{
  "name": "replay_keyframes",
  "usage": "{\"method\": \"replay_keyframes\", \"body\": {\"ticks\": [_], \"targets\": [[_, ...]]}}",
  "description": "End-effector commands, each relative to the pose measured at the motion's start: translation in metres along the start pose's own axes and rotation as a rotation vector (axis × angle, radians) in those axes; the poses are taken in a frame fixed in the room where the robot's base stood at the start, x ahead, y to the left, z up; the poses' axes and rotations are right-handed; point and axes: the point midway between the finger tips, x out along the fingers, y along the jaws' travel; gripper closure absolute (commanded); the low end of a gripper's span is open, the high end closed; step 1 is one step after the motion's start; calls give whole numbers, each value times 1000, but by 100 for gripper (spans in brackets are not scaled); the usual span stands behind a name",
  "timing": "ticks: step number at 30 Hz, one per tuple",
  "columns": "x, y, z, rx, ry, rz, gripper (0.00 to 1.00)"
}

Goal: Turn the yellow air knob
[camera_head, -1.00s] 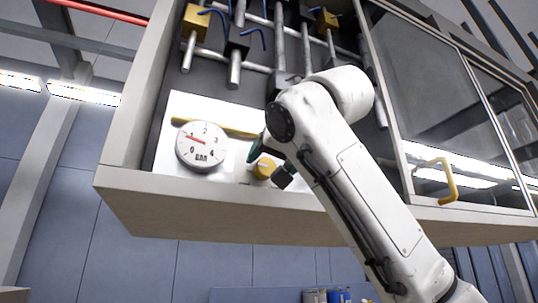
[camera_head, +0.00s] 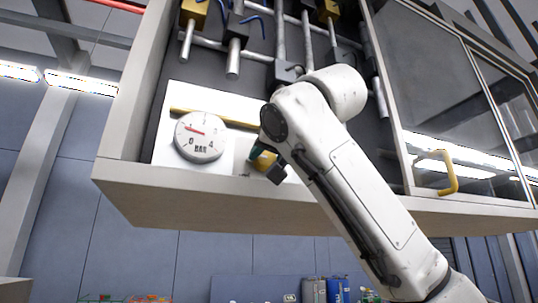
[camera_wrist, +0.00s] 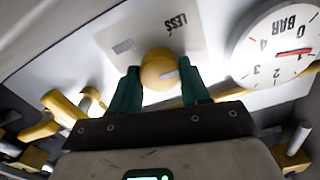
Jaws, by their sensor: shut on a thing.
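The yellow air knob (camera_wrist: 160,68) is round, with a pale mark on its face, on a white panel (camera_wrist: 115,60) printed "LESS". It also shows, partly hidden by my gripper, in the head view (camera_head: 264,160). My gripper (camera_wrist: 160,84) has dark green fingers, one on each side of the knob, and is shut on it. The white gauge (camera_head: 200,137) marked BAR is left of the knob in the head view. In the wrist view the gauge (camera_wrist: 280,50) is upside down, its red needle between 0 and 1.
A cabinet frame (camera_head: 160,195) surrounds the panel. Pipes with blue-handled and yellow valves (camera_head: 194,12) hang above. A glass door (camera_head: 420,75) with a yellow handle (camera_head: 446,172) is at right. Blue and grey containers (camera_head: 338,290) stand below.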

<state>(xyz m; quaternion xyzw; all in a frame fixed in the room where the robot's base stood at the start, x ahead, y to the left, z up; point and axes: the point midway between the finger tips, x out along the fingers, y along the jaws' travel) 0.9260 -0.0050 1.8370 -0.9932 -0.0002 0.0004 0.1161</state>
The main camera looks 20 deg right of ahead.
Motion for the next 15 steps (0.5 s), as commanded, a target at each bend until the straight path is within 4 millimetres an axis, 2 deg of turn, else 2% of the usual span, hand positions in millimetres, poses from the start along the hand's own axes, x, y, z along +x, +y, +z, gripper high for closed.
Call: {"method": "replay_keyframes", "body": {"ticks": [3, 15], "targets": [[0, 0, 0, 0, 0, 0, 84], [1, 0, 2, 98, -4, -2, 84]]}}
